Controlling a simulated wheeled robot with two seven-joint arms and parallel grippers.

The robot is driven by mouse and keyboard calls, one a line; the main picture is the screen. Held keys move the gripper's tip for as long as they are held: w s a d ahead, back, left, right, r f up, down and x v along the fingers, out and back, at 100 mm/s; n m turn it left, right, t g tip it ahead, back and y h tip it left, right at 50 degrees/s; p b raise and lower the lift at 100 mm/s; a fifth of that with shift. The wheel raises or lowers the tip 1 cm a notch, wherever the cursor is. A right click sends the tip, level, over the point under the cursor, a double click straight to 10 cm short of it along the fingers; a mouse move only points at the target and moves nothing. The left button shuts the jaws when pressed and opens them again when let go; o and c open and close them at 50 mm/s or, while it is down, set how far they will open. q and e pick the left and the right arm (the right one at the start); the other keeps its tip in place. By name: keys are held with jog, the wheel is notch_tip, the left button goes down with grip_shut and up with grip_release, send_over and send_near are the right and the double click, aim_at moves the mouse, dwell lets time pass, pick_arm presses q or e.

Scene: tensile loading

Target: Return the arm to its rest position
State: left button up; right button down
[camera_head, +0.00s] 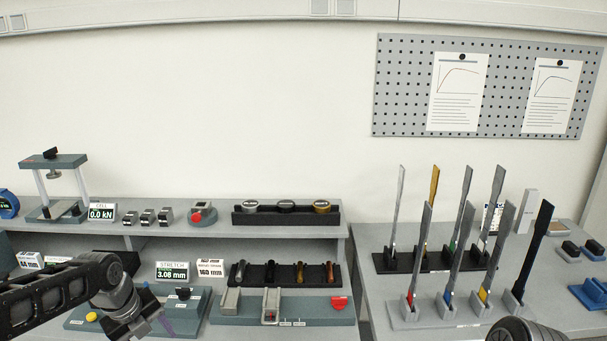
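My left arm comes in from the left edge, and its dark forearm ends in a grey wrist over the lower left bench. My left gripper (150,325) points down near the bottom edge, in front of a teal device with a yellow button (91,316). Its fingertips are not clear, so I cannot tell whether it is open or shut, or whether it holds anything. Of my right arm, only a rounded grey link shows at the bottom right edge. The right gripper is out of view.
A test frame (54,161) and a long dark rack (285,215) stand on the upper shelf. A teal fixture with a red knob (339,302) lies on the lower bench. Tall upright strips stand in a front holder (420,316) and a rear one on the right table.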

pick_arm(q)
jog(key=s+d+f+n+t+h+b, duration=0.2)
jog(key=d+f+n+h, duration=0.2)
jog(key=d+f+n, duration=1.55)
jog(key=s+d+f+n+g, duration=0.1)
jog(key=s+d+f+n, duration=0.1)
jog(key=s+f, duration=0.3)
jog(key=s+d+f+n+g+b, duration=0.1)
jog(key=s+f+n, duration=0.3)
jog(key=s, duration=0.7)
jog(key=s+d+f+n+g+y+b, duration=0.1)
jog(key=s+d+f+n+g, duration=0.1)
jog(key=s+f, duration=0.4)
jog(key=s+d+n, duration=0.1)
jog(key=s, duration=0.1)
jog(key=shift+s+d, duration=0.35)
